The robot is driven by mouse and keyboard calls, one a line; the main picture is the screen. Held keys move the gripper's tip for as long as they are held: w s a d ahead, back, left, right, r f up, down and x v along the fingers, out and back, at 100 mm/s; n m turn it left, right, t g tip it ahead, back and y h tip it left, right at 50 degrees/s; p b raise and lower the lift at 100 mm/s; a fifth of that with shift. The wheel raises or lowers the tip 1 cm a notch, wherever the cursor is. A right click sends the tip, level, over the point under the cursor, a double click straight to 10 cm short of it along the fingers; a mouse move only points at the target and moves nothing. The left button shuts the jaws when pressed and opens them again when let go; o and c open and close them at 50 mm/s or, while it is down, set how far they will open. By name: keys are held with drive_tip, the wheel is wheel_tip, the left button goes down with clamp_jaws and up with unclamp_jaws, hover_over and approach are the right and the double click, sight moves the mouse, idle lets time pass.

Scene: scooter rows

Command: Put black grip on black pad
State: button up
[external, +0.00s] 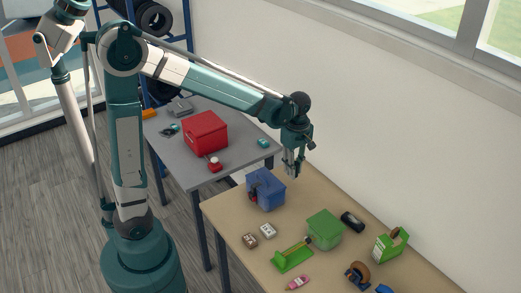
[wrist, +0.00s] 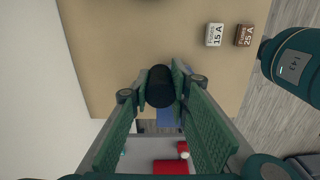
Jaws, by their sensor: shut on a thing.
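The black grip (wrist: 160,86) shows end-on as a dark round shape between my fingertips in the wrist view. My gripper (wrist: 161,88) is shut on it. In the external view my gripper (external: 293,170) hangs above the back of the tan table, just beyond and above a blue box (external: 268,190); the grip is too small to make out there. Part of the blue box (wrist: 168,124) shows beneath the fingers in the wrist view. I cannot clearly make out a black pad in either view.
A wall stands behind.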

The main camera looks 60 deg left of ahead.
drive_tip(key=w+d+p, duration=0.1)
drive_tip(key=w+d, duration=0.9)
drive_tip(key=d, duration=0.1)
drive_tip(key=p, duration=0.1)
hover_over(353, 219)
wheel_tip(353, 219, down, 6)
drive_tip(key=f, duration=0.1)
drive_tip(key=shift+f, duration=0.45)
drive_tip(key=shift+f, duration=3.15)
drive_tip(key=shift+f, duration=1.85)
drive_tip(key=shift+f+b, duration=0.15)
drive_tip(key=shift+b, duration=0.15)
